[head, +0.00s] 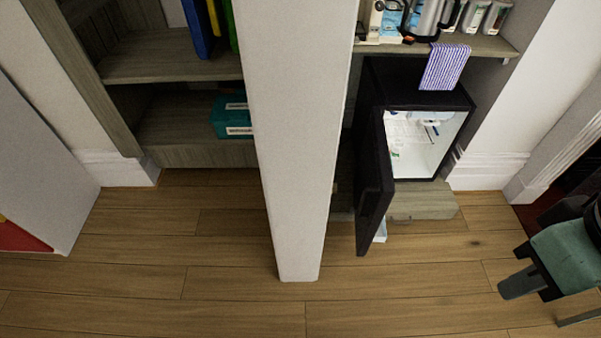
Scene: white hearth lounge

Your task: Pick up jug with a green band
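A small pale item with a touch of green (396,152) is inside the open mini fridge (440,163), by the left side of its lit interior. It is partly cut off by the fridge door and too small for me to tell whether it is the jug with a green band. My gripper (517,272), teal and dark, is at the lower right above the floor, well apart from the fridge. I see nothing held in it, and its finger gap is not clear.
The dark fridge door (374,185) stands open towards me. A white pillar (296,140) rises left of it. A shelf (480,44) above holds a kettle (427,18), several canisters and a striped cloth (446,66). The wooden floor (400,290) in front is clear.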

